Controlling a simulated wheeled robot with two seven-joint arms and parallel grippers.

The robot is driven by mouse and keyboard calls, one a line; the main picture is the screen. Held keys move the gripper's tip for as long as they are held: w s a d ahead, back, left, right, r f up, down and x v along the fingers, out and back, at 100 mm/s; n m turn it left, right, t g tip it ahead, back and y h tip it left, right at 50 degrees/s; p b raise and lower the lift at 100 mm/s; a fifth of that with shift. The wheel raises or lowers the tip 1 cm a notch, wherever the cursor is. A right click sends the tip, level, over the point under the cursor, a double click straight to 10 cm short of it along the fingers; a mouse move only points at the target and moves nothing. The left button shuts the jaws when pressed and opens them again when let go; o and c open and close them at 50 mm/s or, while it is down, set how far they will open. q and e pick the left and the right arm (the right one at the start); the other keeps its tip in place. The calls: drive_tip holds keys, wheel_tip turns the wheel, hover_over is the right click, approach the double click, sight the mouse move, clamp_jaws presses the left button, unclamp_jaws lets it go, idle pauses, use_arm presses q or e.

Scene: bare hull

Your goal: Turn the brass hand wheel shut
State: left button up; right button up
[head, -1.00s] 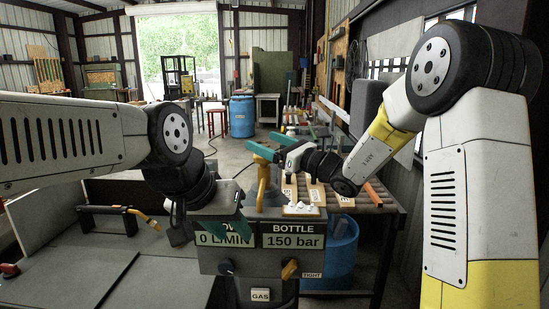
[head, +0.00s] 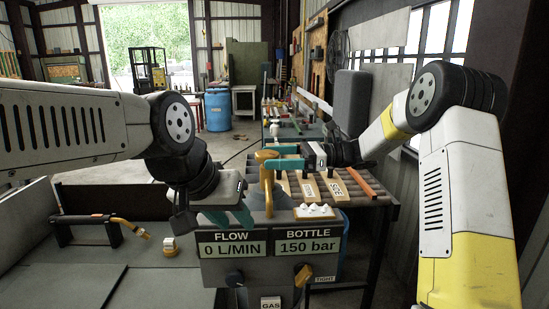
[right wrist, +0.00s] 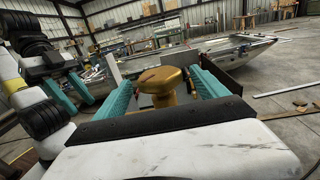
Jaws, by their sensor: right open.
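The brass hand wheel (head: 266,156) sits on top of a brass stem that rises behind the grey panel box. My right gripper (head: 280,157) comes to it from the right with its teal fingers level. In the right wrist view the wheel (right wrist: 162,79) is between the two open fingers, with gaps showing beside it. My left gripper (head: 229,217) points down, low to the left of the stem, just above the panel box. Its teal fingers are spread and nothing shows between them.
The panel box (head: 268,243) reads FLOW 0 L/MIN and BOTTLE 150 bar. A brass tap (head: 303,275) and a black knob (head: 235,278) are on its front. A dark rack table (head: 382,212) with labelled wooden blocks stands right. A torch (head: 143,232) lies left.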

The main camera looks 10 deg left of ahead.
drive_tip(key=shift+x, duration=1.05)
drive_tip(key=c, duration=1.4)
drive_tip(key=shift+o, duration=0.2)
drive_tip(key=shift+m+t, duration=0.4)
drive_tip(key=shift+t, duration=0.2)
drive_tip(key=m+t, duration=0.2)
drive_tip(key=t, duration=0.1)
drive_tip(key=m+t, duration=0.1)
drive_tip(key=t, duration=0.2)
drive_tip(key=shift+m, duration=0.4)
drive_tip(key=m+t+h, duration=0.1)
drive_tip(key=m+t, duration=0.1)
drive_tip(key=t, duration=0.1)
drive_tip(key=m+t+h, duration=0.1)
drive_tip(key=m+t, duration=0.1)
drive_tip(key=t, duration=0.1)
drive_tip(key=shift+m+t+h, duration=0.3)
drive_tip(key=o, duration=1.4)
drive_tip(key=shift+c, duration=0.2)
